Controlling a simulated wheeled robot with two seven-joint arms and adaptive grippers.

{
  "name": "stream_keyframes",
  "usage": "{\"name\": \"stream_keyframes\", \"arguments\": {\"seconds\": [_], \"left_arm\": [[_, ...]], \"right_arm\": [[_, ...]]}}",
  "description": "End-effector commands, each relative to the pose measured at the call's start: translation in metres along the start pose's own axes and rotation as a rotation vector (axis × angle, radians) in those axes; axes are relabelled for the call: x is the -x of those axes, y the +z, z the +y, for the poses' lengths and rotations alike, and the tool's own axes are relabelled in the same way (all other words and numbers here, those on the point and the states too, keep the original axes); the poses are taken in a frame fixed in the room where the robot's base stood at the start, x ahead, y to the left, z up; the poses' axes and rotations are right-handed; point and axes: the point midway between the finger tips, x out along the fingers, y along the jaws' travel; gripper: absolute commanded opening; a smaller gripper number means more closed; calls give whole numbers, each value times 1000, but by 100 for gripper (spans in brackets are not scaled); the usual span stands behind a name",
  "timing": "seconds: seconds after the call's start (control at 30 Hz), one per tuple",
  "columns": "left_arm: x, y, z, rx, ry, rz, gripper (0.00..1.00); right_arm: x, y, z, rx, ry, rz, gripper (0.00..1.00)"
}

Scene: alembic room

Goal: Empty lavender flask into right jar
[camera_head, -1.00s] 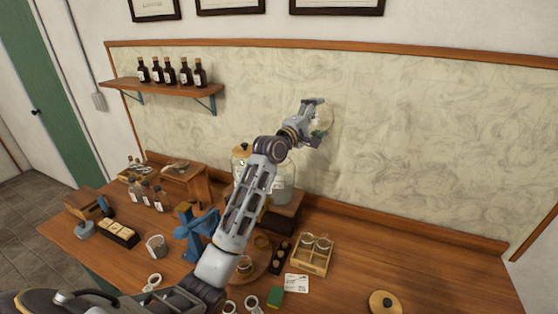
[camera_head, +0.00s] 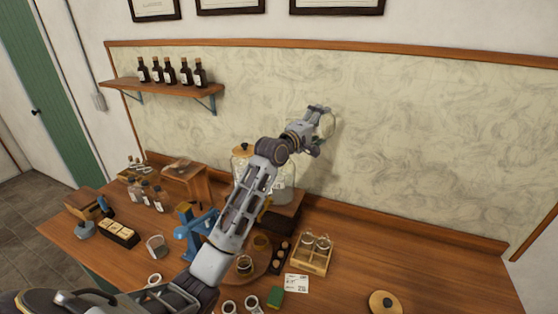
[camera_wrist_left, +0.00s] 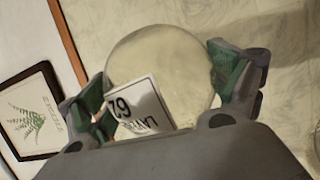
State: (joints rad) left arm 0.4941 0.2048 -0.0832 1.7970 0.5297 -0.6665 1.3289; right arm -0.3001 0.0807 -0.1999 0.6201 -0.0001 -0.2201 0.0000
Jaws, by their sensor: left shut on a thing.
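My left gripper (camera_head: 322,125) is shut on a round clear glass flask (camera_head: 329,123), held high in front of the marbled wall panel. The left wrist view shows the flask (camera_wrist_left: 165,68) between green finger pads, with a white label partly reading "LAV" and "62". Its contents are hard to tell. The right jar (camera_head: 286,192) is clear glass on a dark wooden stand, below and left of the flask and partly behind my arm. The left jar (camera_head: 238,162), with a wooden lid, is mostly hidden by my arm. The right gripper is out of view.
A wooden lid (camera_head: 385,303) lies at the front right of the table. A wooden crate (camera_head: 312,266) holds small glass jars. A blue device (camera_head: 190,236) stands left of my arm. The table's right side is mostly clear.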

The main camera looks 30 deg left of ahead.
Motion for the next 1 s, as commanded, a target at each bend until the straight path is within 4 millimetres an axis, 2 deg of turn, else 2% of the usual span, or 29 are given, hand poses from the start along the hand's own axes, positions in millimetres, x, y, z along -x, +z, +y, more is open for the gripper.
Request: {"name": "stream_keyframes", "arguments": {"seconds": [0.27,0.53,1.0], "left_arm": [[0,0,0,-4,0,0,57],[0,2,-10,-94,-36,-5,57],[0,4,-18,-157,-62,-9,57]], "right_arm": [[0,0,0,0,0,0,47],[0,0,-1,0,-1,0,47],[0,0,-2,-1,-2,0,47]]}}
